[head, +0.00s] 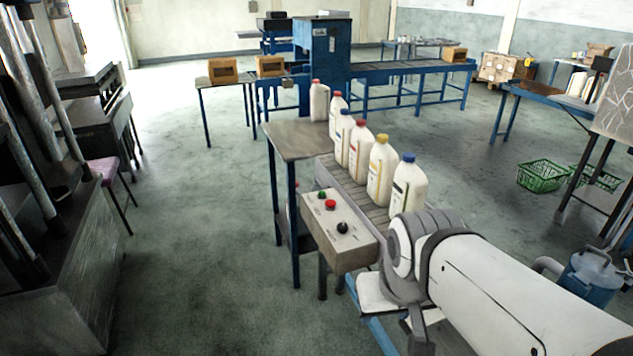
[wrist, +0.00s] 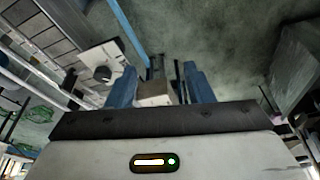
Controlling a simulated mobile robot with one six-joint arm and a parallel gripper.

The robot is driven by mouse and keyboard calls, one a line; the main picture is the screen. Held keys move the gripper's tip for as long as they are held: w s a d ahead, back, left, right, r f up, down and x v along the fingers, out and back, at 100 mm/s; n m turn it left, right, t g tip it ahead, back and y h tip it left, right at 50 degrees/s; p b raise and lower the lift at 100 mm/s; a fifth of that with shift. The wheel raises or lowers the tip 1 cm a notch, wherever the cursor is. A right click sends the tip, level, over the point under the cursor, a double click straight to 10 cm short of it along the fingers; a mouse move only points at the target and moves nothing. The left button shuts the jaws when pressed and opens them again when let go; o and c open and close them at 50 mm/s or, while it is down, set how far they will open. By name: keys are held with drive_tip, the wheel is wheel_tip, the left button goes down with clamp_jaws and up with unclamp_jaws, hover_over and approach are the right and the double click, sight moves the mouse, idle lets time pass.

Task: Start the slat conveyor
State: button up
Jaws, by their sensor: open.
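The slat conveyor (head: 345,181) has a grey slatted top carrying several white bottles (head: 408,187) with coloured caps. A pale control box (head: 345,250) is beside its near end, with a green button (head: 322,195), a red button (head: 330,204) and a black knob (head: 342,228) on top. In the wrist view the knob (wrist: 102,73) and slats (wrist: 40,32) show at the upper left. My gripper (wrist: 160,82) is open, its blue fingers apart and to the right of the knob. A pale block shows between the fingers; I cannot tell what it is. My arm covers the near end in the head view.
A small table (head: 296,138) stands left of the conveyor. A blue machine (head: 322,52) with a long blue table is behind. Green baskets (head: 543,176) lie on the floor at right. Dark machinery (head: 60,270) stands at far left, with clear floor (head: 195,230) between.

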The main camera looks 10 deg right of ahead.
clamp_jaws()
idle(1.4)
